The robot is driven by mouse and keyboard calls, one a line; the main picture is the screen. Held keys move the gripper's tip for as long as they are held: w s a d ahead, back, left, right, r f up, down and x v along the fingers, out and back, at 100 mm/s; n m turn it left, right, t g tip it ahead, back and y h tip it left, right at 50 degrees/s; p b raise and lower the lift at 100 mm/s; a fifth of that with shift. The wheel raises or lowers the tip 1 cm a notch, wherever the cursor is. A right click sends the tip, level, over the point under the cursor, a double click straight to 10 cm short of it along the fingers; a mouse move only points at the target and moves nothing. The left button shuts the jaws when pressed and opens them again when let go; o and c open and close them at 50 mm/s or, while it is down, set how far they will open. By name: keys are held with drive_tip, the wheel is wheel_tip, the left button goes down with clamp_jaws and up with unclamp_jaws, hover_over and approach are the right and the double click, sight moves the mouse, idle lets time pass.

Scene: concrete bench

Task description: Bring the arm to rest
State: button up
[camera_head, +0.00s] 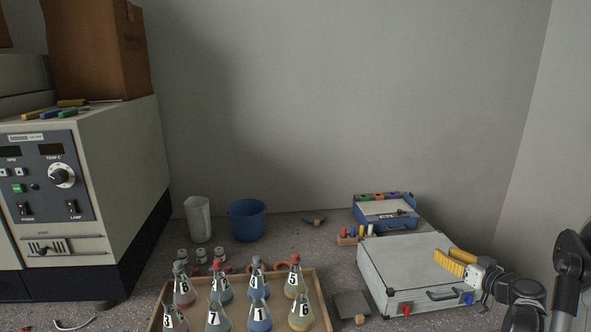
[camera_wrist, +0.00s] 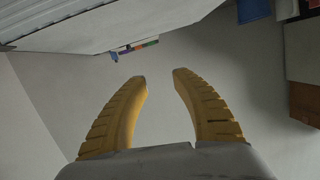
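My gripper (camera_head: 452,262) shows at the right in the head view, its yellow fingers above the front right part of the white case (camera_head: 402,258). In the wrist view the two yellow fingers of my gripper (camera_wrist: 160,78) stand apart with only the grey wall visible between them. It is open and empty. My dark arm links come in from the right edge. Whether the fingers touch the case cannot be told.
A wooden tray (camera_head: 322,298) with several numbered flasks is at front centre. A blue cup (camera_head: 247,220), a white jug (camera_head: 198,219) and a small blue case (camera_head: 386,214) stand behind. A large lab machine (camera_head: 115,170) fills the left.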

drive_tip(key=s+a+r+g, duration=0.2)
drive_tip(key=s+a+r, duration=0.1)
drive_tip(key=a, duration=0.4)
drive_tip(key=s+a+r+g, duration=0.1)
drive_tip(key=s+a+r, duration=0.2)
drive_tip(key=a, duration=0.4)
drive_tip(key=s+a+r+g, duration=0.2)
drive_tip(key=s+a+r, duration=0.15)
drive_tip(key=a, duration=0.45)
drive_tip(key=s+a+f+g+h, duration=0.1)
drive_tip(key=s+a, duration=0.1)
drive_tip(key=s, duration=0.6)
drive_tip(key=s+a+f+g+h, duration=0.1)
drive_tip(key=s+a, duration=0.2)
drive_tip(key=s, duration=0.5)
drive_tip(key=s+a+m+g+h, duration=0.1)
drive_tip(key=s+a, duration=0.2)
drive_tip(key=s, duration=0.5)
drive_tip(key=shift+s+f, duration=0.25)
drive_tip(key=shift+f, duration=0.15)
drive_tip(key=shift+w, duration=0.1)
drive_tip(key=shift+c, duration=0.3)
